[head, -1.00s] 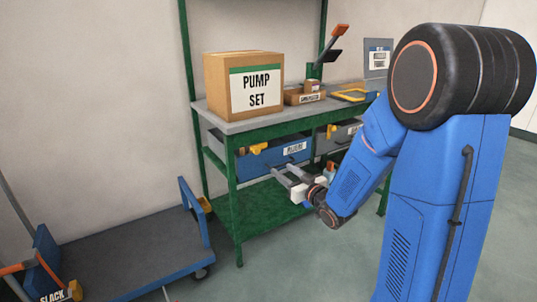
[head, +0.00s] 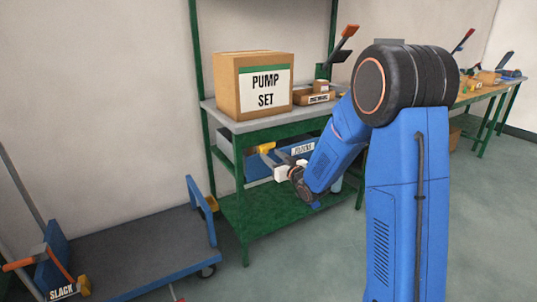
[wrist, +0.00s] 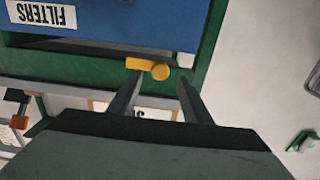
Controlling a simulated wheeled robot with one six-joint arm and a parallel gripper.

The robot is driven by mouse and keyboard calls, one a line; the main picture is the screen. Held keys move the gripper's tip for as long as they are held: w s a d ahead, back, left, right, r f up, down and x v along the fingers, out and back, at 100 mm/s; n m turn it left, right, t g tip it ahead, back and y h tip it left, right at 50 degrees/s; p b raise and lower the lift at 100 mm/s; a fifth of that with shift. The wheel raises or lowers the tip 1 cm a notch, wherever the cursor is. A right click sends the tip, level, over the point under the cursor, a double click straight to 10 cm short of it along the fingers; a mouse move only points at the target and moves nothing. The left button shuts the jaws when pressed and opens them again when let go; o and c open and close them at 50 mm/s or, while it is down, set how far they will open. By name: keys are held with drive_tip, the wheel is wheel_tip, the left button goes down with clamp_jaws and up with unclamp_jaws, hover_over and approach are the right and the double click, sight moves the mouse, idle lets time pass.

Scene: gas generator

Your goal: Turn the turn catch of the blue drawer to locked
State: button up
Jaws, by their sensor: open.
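The blue drawer (head: 252,168) hangs under the bench top, with a white FILTERS label (head: 303,149). It also fills the top of the wrist view (wrist: 120,24), where the label reads upside down. The yellow turn catch (head: 266,147) is at the drawer's left end. In the wrist view the catch (wrist: 147,66) lies crosswise, its round end to the right. My gripper (wrist: 158,78) is open, its fingertips close to the catch. The left fingertip overlaps the bar in the picture; contact cannot be told. In the head view my gripper (head: 273,156) is just below the catch.
The green bench (head: 240,215) carries a PUMP SET box (head: 252,85) and smaller boxes (head: 314,95). A blue-edged cart (head: 130,250) stands on the floor at left. Another bench (head: 490,95) stands at the back right. Open floor lies at right.

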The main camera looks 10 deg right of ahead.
sight(266, 151)
drive_tip(key=shift+x, duration=1.6)
clamp_jaws()
